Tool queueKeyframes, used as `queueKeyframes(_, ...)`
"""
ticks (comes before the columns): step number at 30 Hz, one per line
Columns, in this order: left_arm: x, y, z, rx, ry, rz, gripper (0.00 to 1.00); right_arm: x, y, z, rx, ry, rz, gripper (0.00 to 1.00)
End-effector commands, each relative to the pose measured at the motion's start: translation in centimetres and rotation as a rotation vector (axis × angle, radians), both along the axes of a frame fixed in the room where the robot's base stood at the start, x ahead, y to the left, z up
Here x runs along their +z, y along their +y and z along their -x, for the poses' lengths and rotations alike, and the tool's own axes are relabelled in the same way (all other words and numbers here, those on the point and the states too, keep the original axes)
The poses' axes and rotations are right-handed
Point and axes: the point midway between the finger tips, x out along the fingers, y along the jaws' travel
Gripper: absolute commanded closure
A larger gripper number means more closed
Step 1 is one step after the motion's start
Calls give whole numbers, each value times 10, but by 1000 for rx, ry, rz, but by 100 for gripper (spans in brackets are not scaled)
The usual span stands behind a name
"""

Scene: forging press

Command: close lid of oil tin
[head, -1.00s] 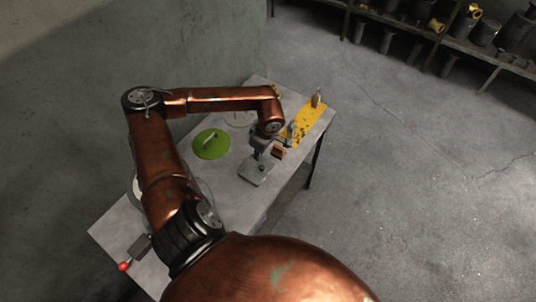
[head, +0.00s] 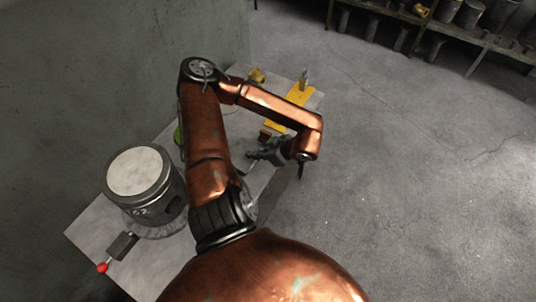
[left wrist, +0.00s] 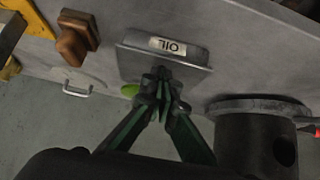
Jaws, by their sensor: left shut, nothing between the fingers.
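The oil tin (left wrist: 193,57) shows in the left wrist view as a flat grey metal shape with a white label reading OIL upside down. I cannot tell how its lid stands. My left gripper (left wrist: 162,83) is shut and empty, its fingertips overlapping the tin's lower edge in that view; whether they touch it is unclear. In the head view my left gripper (head: 254,154) hangs over the right side of the table, and my forearm and gripper largely hide the tin. My right gripper is not in view.
A dark cylinder with a pale top (head: 140,172) stands at the table's left, also in the left wrist view (left wrist: 255,143). A red-tipped lever (head: 120,248) lies near it. A brown block (left wrist: 76,38) and yellow plate (head: 299,94) are beyond the tin. The floor at right is clear.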

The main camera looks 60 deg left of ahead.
Motion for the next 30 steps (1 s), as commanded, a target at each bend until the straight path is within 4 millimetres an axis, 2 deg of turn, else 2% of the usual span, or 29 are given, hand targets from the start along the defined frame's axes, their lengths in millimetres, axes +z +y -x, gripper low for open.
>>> queueKeyframes(1, -9, 0, 7, 5, 14, 3, 100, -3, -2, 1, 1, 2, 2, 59)
queueKeyframes(18, -10, -1, 10, 10, 24, -2, 100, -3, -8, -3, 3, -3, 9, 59)
queueKeyframes(23, 8, -1, 10, 12, 20, -9, 100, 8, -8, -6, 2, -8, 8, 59)
queueKeyframes(28, 48, -4, 9, 19, 12, -21, 100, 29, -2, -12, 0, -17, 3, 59)
queueKeyframes(30, 33, -15, 1, 15, 12, -14, 100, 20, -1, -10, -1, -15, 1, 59)
